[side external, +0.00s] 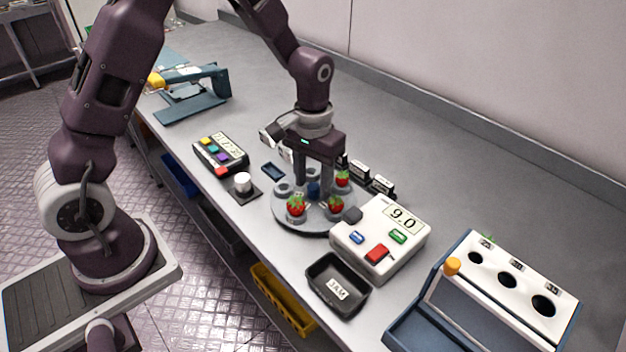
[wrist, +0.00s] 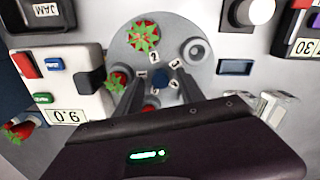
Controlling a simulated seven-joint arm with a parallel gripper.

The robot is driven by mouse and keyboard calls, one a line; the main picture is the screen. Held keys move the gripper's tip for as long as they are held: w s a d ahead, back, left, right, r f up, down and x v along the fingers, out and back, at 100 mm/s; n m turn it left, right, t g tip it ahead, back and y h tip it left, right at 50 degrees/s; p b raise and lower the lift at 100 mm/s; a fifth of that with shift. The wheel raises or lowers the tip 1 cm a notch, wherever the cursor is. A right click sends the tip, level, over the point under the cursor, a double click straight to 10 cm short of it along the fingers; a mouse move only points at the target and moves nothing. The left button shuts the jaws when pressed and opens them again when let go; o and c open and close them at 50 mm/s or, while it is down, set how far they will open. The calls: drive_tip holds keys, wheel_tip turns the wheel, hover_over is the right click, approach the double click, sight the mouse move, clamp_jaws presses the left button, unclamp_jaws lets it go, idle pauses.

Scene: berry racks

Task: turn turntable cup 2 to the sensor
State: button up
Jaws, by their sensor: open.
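The grey round turntable (side external: 290,218) carries strawberries in several cups and a blue hub (side external: 313,189) at its centre. In the wrist view, a strawberry (wrist: 144,36) sits in the top cup, with a label that looks like 2 beside it. Another strawberry (wrist: 117,82) is next to the dark sensor block (wrist: 90,82) of the white reader. A third is partly hidden by my fingers. A cup at upper right (wrist: 197,50) is empty. My gripper (side external: 313,184) points down, open, with its fingers on either side of the hub; I cannot tell whether they touch it.
The white reader (side external: 398,246) shows 9.0 right of the turntable. A black JAM tray (side external: 338,285) stands in front. A keypad box (side external: 220,154) and a white knob (side external: 243,182) are at left. A blue-white holed stand (side external: 508,285) is at far right.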

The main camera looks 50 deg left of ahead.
drive_tip(key=shift+f, duration=0.1)
drive_tip(key=shift+c, duration=0.5)
clamp_jaws()
idle(0.9)
